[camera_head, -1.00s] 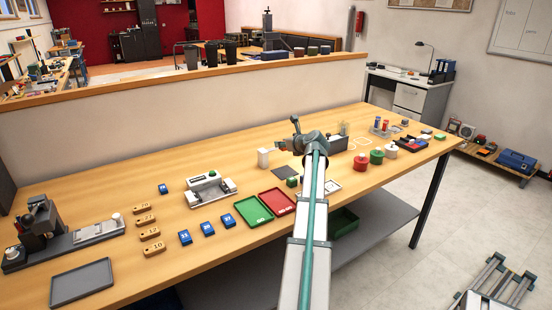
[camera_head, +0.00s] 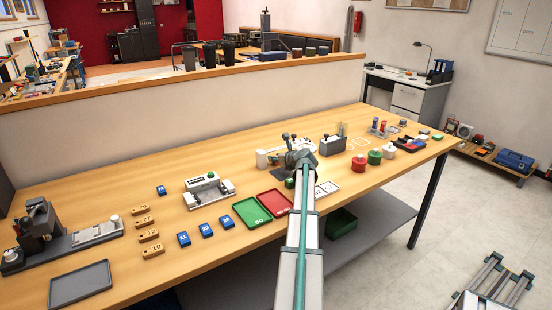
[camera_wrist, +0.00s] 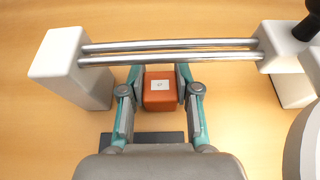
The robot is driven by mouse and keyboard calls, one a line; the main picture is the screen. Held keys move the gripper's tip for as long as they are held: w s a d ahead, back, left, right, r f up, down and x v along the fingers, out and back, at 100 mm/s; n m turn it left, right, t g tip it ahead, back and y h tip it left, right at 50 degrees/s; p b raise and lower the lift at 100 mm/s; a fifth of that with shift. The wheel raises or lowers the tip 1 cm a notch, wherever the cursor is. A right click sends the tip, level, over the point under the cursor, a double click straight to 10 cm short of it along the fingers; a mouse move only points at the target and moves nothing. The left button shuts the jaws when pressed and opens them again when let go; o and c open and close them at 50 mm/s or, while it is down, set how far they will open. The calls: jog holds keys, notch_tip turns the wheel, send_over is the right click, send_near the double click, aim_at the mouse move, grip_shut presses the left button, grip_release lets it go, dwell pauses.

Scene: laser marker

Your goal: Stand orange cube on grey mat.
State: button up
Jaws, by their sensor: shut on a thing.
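The orange cube (camera_wrist: 160,91) shows in the wrist view, upright between my two fingers, with a small white label on its top. My gripper (camera_wrist: 161,88) is shut on it, below two metal rods that cross the view. In the head view my gripper (camera_head: 298,160) is at the middle right of the bench, and the cube is hidden there. A dark grey flat patch (camera_wrist: 145,137) lies just below the cube in the wrist view, partly covered by my gripper; it may be the grey mat. I cannot tell whether the cube touches the surface beneath.
The rods (camera_wrist: 170,50) join white blocks (camera_wrist: 75,65) close to my fingers. Red (camera_head: 359,163) and green pots stand to the right.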

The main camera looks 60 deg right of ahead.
jog(key=o, duration=0.8)
jog(key=shift+f, duration=0.1)
jog(key=shift+o, duration=0.2)
jog(key=v, duration=1)
jog(key=shift+s+a+r, duration=0.25)
jog(key=shift+o, duration=0.6)
jog(key=shift+s+a+r, duration=0.2)
jog(key=shift+s+r, duration=0.1)
jog(key=shift+s, duration=0.3)
